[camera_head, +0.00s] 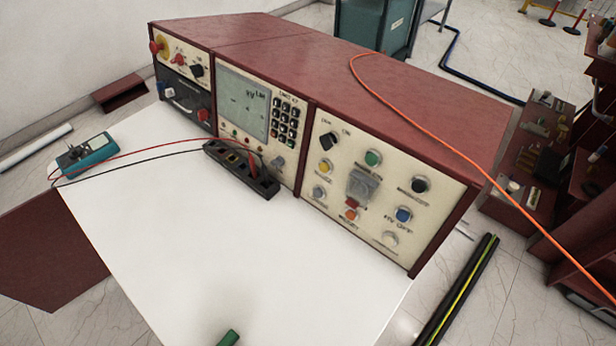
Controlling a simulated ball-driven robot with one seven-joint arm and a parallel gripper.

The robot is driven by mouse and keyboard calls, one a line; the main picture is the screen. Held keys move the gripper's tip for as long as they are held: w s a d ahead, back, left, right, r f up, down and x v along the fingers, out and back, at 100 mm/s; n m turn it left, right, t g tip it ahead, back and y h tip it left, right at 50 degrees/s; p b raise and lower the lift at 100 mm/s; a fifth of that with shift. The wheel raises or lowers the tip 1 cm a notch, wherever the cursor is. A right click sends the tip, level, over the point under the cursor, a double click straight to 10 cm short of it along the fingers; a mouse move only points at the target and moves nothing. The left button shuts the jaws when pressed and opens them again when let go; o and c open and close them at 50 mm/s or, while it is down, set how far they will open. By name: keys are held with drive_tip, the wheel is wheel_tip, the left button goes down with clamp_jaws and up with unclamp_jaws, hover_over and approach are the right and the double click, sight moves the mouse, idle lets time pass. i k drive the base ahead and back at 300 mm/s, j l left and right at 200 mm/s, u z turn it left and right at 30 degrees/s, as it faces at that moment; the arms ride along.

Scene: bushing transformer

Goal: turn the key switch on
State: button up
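A dark red console with cream front panels stands at the back of a white table (215,265). Its right panel (388,245) carries several round controls. A black rotary switch (327,141) with small labels above it sits at this panel's upper left. It looks like the key switch, but its position and any key are too small to read. The left panel also has a black knob (196,70). My gripper is not in view, so its relation to the switch does not show.
A black socket strip (240,168) stands before the console, with red and black leads running to a teal meter (85,152). An orange cable (430,130) crosses the console top. A green object (228,338) shows at the bottom edge. Shelving (530,155) stands right.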

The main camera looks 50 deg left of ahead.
sight(331, 139)
drive_tip(key=i+l, duration=0.15)
drive_tip(key=l, duration=0.15)
drive_tip(key=i+l+u, duration=0.15)
drive_tip(key=l, duration=0.2)
drive_tip(key=i+l, duration=0.1)
drive_tip(key=l, duration=0.25)
drive_tip(key=i+l+u, duration=0.1)
drive_tip(key=l, duration=0.2)
drive_tip(key=u, duration=1.7)
